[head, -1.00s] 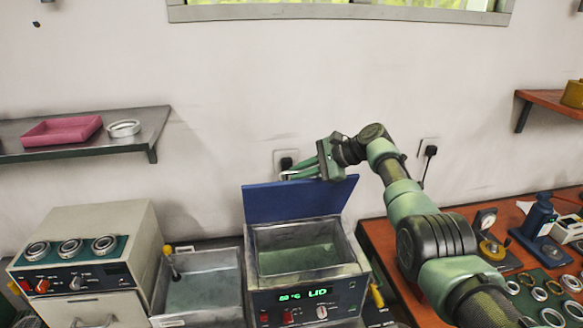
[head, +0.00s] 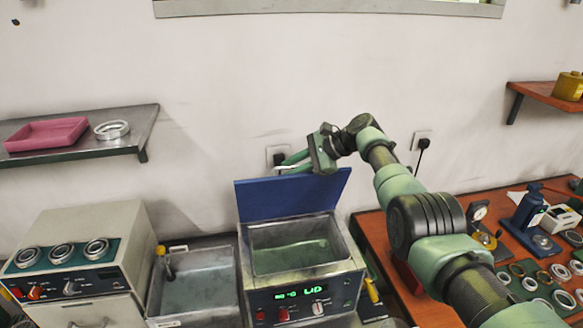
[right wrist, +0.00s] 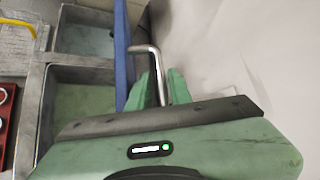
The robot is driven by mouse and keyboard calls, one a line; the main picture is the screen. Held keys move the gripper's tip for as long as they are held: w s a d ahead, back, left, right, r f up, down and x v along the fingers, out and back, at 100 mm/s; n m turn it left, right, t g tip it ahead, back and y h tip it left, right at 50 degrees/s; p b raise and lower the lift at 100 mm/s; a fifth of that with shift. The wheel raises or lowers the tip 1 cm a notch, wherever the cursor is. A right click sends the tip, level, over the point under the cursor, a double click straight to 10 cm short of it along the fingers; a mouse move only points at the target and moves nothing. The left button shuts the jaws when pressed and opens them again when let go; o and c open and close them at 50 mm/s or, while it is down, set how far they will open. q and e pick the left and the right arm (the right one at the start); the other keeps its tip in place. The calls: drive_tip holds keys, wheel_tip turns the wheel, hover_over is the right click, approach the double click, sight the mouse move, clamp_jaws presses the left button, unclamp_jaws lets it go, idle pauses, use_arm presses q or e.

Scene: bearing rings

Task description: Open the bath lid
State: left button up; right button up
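The bath (head: 352,266) is a grey metal box with liquid inside and a front panel with a lit green display reading "LID". Its blue lid (head: 290,197) stands up steeply at the back edge, leaving the tank uncovered. In the right wrist view the lid (right wrist: 123,50) shows edge-on, with a bent silver handle (right wrist: 152,50) on its outer side. My right gripper (head: 290,163) is behind the lid's top edge. In the right wrist view its green fingers (right wrist: 161,80) are closed about the handle rod. My left gripper is not in view.
An open metal basin (head: 197,290) and a beige control box (head: 80,240) stand left of the bath. An orange bench (head: 375,240) with rings and tools is on the right. A wall shelf (head: 140,130) holds a pink tray (head: 46,135) and a ring (head: 112,130). The wall is close behind.

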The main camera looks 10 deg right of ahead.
drive_tip(key=shift+s+d+r, duration=0.15)
drive_tip(key=shift+d+r, duration=0.15)
drive_tip(key=shift+d, duration=0.05)
drive_tip(key=b+v, duration=0.2)
drive_tip(key=v, duration=0.4)
drive_tip(key=shift+s+f, duration=0.1)
drive_tip(key=shift+f, duration=0.1)
drive_tip(key=shift+s+d+r, duration=0.15)
drive_tip(key=shift+d+r, duration=0.2)
